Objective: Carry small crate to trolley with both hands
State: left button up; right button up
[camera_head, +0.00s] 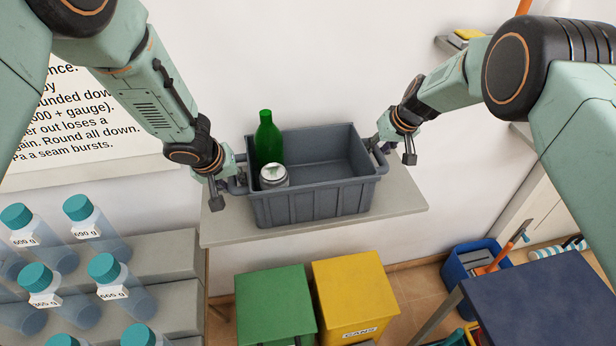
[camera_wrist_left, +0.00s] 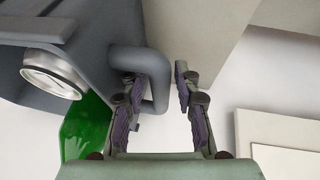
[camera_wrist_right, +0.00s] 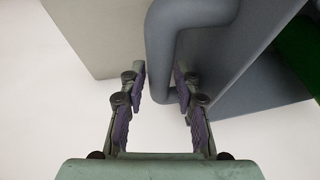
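The small grey crate (camera_head: 315,199) stands on a pale grey table (camera_head: 403,198) against the wall. A green bottle (camera_head: 268,140) and a silver can (camera_head: 272,175) are inside at its left end; the rest of it looks empty. My left gripper (camera_head: 232,185) is at the crate's left handle (camera_wrist_left: 160,80), fingers apart, with the handle's outer bar between them. My right gripper (camera_head: 385,146) is at the right handle (camera_wrist_right: 157,65), also open, with the bar between its fingers. A dark blue flat top (camera_head: 560,290) at lower right may be the trolley; I cannot tell.
A green bin (camera_head: 275,300) and a yellow bin (camera_head: 355,290) stand below the table's front edge. Several labelled jars (camera_head: 95,225) with teal lids stand on grey steps at lower left. A blue bucket (camera_head: 470,262) holding tools is on the floor at right.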

pick_arm(q)
jog(key=shift+w+f, duration=0.2)
jog(key=shift+w, duration=0.05)
pick_arm(e)
jog(key=shift+w+f, duration=0.2)
pick_arm(q)
jog(key=shift+w+f, duration=0.1)
jog(key=shift+w, duration=0.05)
jog(key=shift+c, duration=1.4)
pick_arm(e)
jog(key=shift+w+f, duration=0.1)
jog(key=shift+w, duration=0.05)
jog(key=shift+c, duration=1.4)
pick_arm(q)
jog(key=shift+s+r, duration=0.25)
grip_shut()
pick_arm(e)
jog(key=shift+s+r, duration=0.25)
grip_shut()
pick_arm(q)
jog(key=shift+w+f, duration=0.2)
jog(key=shift+w, duration=0.05)
pick_arm(e)
jog(key=shift+w+f, duration=0.15)
jog(key=shift+w, duration=0.15)
